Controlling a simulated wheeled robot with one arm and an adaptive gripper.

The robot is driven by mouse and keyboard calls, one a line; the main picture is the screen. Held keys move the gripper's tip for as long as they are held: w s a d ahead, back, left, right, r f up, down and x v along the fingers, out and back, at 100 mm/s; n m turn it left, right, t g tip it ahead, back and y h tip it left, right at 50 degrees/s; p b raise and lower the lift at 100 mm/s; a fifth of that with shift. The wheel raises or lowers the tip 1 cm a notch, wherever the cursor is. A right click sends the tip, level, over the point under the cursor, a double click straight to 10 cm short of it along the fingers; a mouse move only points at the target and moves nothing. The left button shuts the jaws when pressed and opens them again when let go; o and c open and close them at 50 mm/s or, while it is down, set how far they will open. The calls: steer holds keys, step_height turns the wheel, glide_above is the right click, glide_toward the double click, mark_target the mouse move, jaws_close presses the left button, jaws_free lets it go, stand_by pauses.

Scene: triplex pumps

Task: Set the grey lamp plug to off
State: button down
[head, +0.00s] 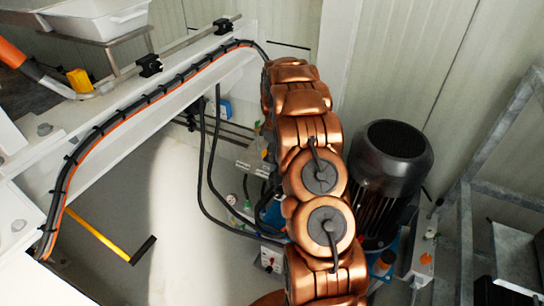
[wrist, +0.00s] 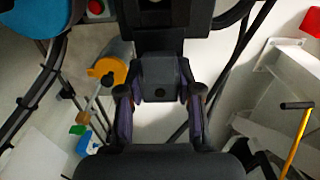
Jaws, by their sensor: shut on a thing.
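In the wrist view my gripper (wrist: 161,94) has one finger on each side of a dark grey block (wrist: 158,70), and it is shut on it. The block looks like the grey lamp plug, and its upper end meets a wider black part (wrist: 165,30). The block stands upright in the picture. I cannot read any on or off mark on it. In the head view my copper-coloured arm hides the gripper and the plug.
A yellow lever with a black grip (head: 105,240) lies left of my arm; it also shows in the wrist view (wrist: 296,140). A black motor (head: 390,160) stands close on the right. Black cables hang beside my arm. An orange-yellow cap (wrist: 108,70) is left of the gripper.

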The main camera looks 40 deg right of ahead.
steer(key=shift+w+a+r, duration=0.1)
steer(key=shift+w+a, duration=0.05)
steer(key=shift+w, duration=0.15)
steer(key=c, duration=0.8)
jaws_free()
steer(key=shift+o, duration=0.2)
step_height(320, 180, up, 12)
stand_by(0.4)
